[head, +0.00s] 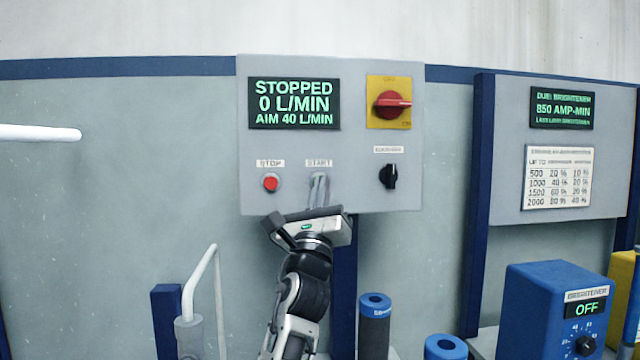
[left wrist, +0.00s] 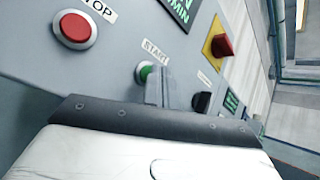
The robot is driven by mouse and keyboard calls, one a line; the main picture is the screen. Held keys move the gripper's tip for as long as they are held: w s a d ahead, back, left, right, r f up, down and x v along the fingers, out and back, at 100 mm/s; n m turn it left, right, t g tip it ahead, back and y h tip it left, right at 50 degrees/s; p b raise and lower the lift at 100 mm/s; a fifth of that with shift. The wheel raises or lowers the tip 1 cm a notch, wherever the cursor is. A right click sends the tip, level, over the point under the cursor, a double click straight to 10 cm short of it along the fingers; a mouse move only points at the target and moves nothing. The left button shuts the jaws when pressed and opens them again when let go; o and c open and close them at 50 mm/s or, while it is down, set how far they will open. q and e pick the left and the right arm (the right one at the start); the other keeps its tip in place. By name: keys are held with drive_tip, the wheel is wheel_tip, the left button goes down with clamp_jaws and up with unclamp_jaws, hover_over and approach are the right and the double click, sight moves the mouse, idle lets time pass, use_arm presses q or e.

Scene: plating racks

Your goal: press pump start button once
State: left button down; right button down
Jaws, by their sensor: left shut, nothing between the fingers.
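The grey pump panel (head: 340,130) faces me, with a display (head: 294,104) reading STOPPED, 0 L/MIN, AIM 40 L/MIN. My left gripper (head: 319,188) is shut and empty, its fingertips in front of the panel under the START label (head: 319,163). It hides the start button in the head view. In the left wrist view the green start button (left wrist: 146,73) shows partly beside the shut fingers (left wrist: 160,88); I cannot tell whether they touch it. The red stop button (head: 270,183) is to the left; it also shows in the left wrist view (left wrist: 76,28). My right gripper is not in view.
A red rotary switch (head: 391,104) on a yellow plate and a black knob (head: 389,176) are right of START. A second panel (head: 560,150) hangs further right, above a blue brightener box (head: 555,310) reading OFF. A white bent pipe (head: 205,275) stands lower left.

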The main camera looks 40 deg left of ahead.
use_arm(q)
drive_tip(key=shift+w+a, duration=0.15)
drive_tip(key=shift+a, duration=0.1)
drive_tip(key=shift+d, duration=0.15)
idle(0.5)
drive_tip(key=shift+s+d, duration=0.55)
drive_tip(key=shift+d, duration=0.05)
drive_tip(key=shift+s+d, duration=0.1)
drive_tip(key=shift+s+d+p, duration=0.4)
drive_tip(key=shift+s+d, duration=0.35)
drive_tip(key=shift+d, duration=0.2)
drive_tip(key=shift+s+d+p, duration=0.4)
drive_tip(key=shift+s+d, duration=0.35)
drive_tip(key=shift+d, duration=0.15)
